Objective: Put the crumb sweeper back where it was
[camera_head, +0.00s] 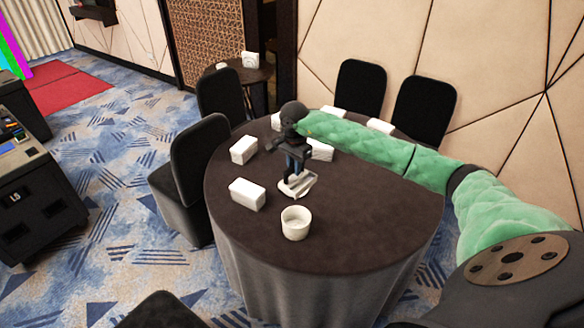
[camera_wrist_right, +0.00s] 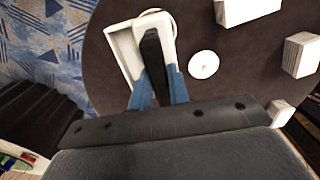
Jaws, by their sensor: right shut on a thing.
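My right gripper (camera_head: 295,170) reaches in over the round, dark-clothed table (camera_head: 350,235) and points down. It is shut on the crumb sweeper (camera_head: 299,187), a white, flat, tray-like piece that also shows past my fingers in the right wrist view (camera_wrist_right: 122,48). A black part (camera_wrist_right: 153,58), possibly its handle, lies between the blue fingers in that view. The sweeper is at or just above the cloth; I cannot tell whether it touches. A white bowl (camera_head: 295,224) stands just in front of it. My left gripper is not in view.
White box-like blocks (camera_head: 247,194) (camera_head: 243,149) stand on the table's left side, with more behind my arm. A small white disc (camera_wrist_right: 204,64) lies near the sweeper. Black chairs (camera_head: 200,165) surround the table's left and back. The table's right front is clear.

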